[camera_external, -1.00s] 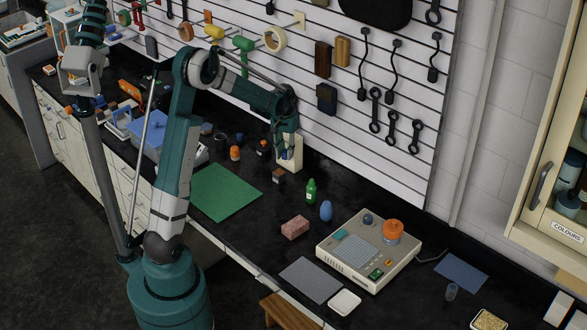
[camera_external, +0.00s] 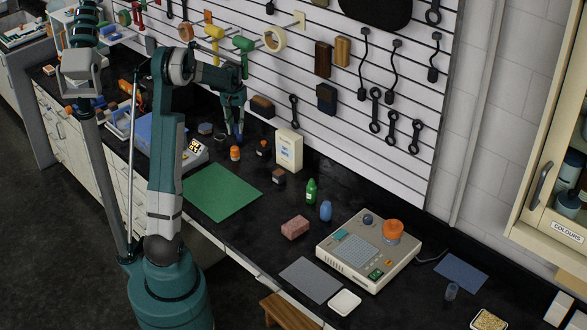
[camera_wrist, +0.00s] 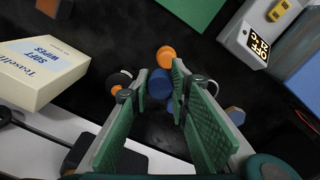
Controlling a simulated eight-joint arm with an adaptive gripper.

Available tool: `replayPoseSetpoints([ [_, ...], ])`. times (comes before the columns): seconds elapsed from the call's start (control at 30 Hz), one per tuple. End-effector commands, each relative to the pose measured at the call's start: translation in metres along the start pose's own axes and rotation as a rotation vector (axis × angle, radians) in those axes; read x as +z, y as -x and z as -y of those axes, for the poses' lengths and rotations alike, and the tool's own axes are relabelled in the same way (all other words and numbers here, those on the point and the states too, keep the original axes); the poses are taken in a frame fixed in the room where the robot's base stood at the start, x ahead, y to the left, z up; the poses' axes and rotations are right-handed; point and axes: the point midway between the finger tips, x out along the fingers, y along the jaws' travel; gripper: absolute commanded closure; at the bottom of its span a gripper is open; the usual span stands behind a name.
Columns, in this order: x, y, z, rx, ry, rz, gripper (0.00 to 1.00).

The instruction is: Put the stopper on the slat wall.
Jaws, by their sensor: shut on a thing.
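A small blue cylindrical piece (camera_wrist: 160,83), which looks like the stopper, sits between the fingertips of my gripper (camera_wrist: 163,90) in the wrist view. In the external view my gripper (camera_external: 236,135) points down, low over the black counter at the foot of the slat wall, with its fingers around the blue piece. The fingers partly hide it, and I cannot tell whether it still touches the counter. The white slat wall (camera_external: 400,168) rises behind the counter; its lower part shows in the wrist view (camera_wrist: 70,134).
A cream wipes box (camera_external: 288,150) stands right of my gripper. An orange bottle (camera_external: 235,153) and a dark jar (camera_external: 263,148) are close by, with a digital-display device (camera_external: 195,152) to the left. Tools and blocks hang on the wall. The green mat (camera_external: 222,192) is bare.

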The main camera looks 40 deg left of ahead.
Motion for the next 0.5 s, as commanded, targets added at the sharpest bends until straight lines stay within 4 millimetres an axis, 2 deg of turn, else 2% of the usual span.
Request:
replayPoseSetpoints([
  [0.1,-0.020,0.001,0.024,0.000,0.023,0.000,0.92],
  [0.27,-0.043,0.000,0.057,0.001,0.051,0.000,0.92],
  [0.5,-0.077,-0.003,0.113,0.002,0.097,0.000,0.92],
])
